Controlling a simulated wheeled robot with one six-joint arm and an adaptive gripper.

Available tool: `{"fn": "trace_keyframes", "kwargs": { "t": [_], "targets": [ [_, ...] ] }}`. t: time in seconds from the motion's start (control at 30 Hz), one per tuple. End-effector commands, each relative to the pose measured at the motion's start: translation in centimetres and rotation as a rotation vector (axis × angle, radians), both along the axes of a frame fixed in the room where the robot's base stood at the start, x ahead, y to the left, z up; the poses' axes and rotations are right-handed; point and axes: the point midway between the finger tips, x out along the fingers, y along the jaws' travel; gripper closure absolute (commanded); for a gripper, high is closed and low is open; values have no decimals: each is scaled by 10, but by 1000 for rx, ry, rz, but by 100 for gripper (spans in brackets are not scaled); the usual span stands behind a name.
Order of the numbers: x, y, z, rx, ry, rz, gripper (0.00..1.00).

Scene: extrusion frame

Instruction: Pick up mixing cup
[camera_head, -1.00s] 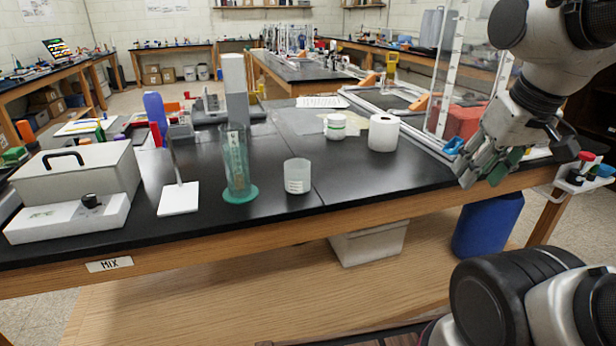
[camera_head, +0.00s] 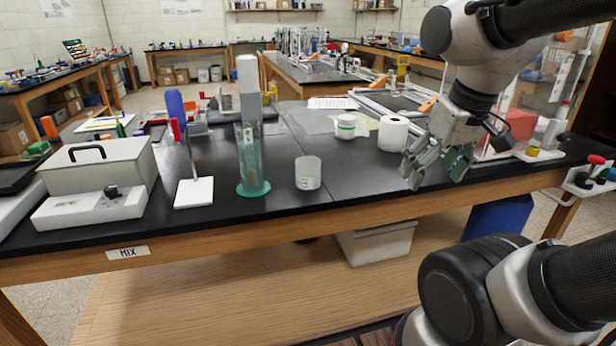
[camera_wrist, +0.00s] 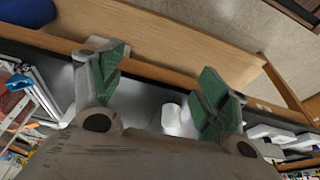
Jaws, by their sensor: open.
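The mixing cup (camera_head: 308,173) is a small translucent white cup standing upright on the black bench near its front edge, beside the tall green-based cylinder. In the wrist view a small white cylindrical thing (camera_wrist: 171,116) shows between the fingers, farther off; I cannot tell for sure whether it is the cup. My gripper (camera_head: 432,168) is open and empty, to the right of the cup and apart from it, above the bench's front part. In the wrist view my gripper (camera_wrist: 160,85) shows two spread fingers with green pads.
A tall clear cylinder (camera_head: 252,160) with a green base stands left of the cup. A white-based stand (camera_head: 194,192) and a grey box (camera_head: 100,165) are farther left. Behind are a white-lidded jar (camera_head: 345,127) and a paper roll (camera_head: 393,134).

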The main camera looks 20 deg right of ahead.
Motion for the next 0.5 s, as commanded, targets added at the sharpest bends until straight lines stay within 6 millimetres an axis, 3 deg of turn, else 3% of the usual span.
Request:
{"fn": "trace_keyframes", "kwargs": {
  "t": [0.17,0.5],
  "targets": [
    [43,27,-32,21,160,62,14],
    [193,112,-109,104,92,231,14]
  ]
}}
